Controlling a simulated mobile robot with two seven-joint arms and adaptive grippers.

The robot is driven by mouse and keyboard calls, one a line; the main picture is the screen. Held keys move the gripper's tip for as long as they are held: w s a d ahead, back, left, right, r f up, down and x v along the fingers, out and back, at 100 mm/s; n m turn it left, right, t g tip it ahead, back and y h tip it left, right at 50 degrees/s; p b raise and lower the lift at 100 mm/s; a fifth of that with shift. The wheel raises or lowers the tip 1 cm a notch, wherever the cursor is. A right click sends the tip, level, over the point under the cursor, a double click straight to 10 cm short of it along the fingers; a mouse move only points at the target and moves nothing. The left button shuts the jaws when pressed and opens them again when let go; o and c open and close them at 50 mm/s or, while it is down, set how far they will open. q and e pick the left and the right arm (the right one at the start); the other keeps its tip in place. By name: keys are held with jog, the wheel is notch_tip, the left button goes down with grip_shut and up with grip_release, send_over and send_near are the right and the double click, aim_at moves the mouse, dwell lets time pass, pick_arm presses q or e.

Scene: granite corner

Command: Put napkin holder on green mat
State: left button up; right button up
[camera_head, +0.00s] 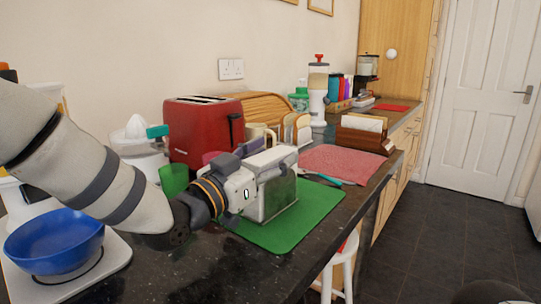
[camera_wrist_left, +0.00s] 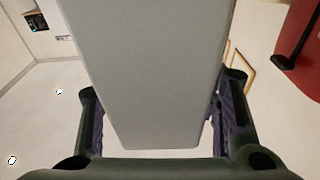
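The grey metal box, which I take to be the napkin holder (camera_head: 277,198), stands upright over the green mat (camera_head: 308,217). Its lower edge meets the mat in the picture, but I cannot tell if it touches or hovers slightly. My left gripper (camera_head: 268,160) reaches in from the left and is at the upper part of the box, hiding some of it. In the left wrist view the grey box (camera_wrist_left: 150,75) fills the space between the two fingers (camera_wrist_left: 158,125), with the pads close against its sides. My right gripper is not in view.
A blue bowl (camera_head: 55,243) sits at the left. The counter's front edge is close.

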aim_at(249, 167)
pick_arm(q)
jog(key=shift+s+a+r, duration=0.1)
jog(key=shift+a+r, duration=0.05)
jog(key=shift+r, duration=0.05)
jog(key=v, duration=0.6)
jog(key=shift+s+a, duration=0.15)
jog(key=shift+s, duration=0.1)
jog(key=shift+s+a+f, duration=0.1)
jog(key=shift+s+a, duration=0.05)
jog(key=shift+s, duration=0.1)
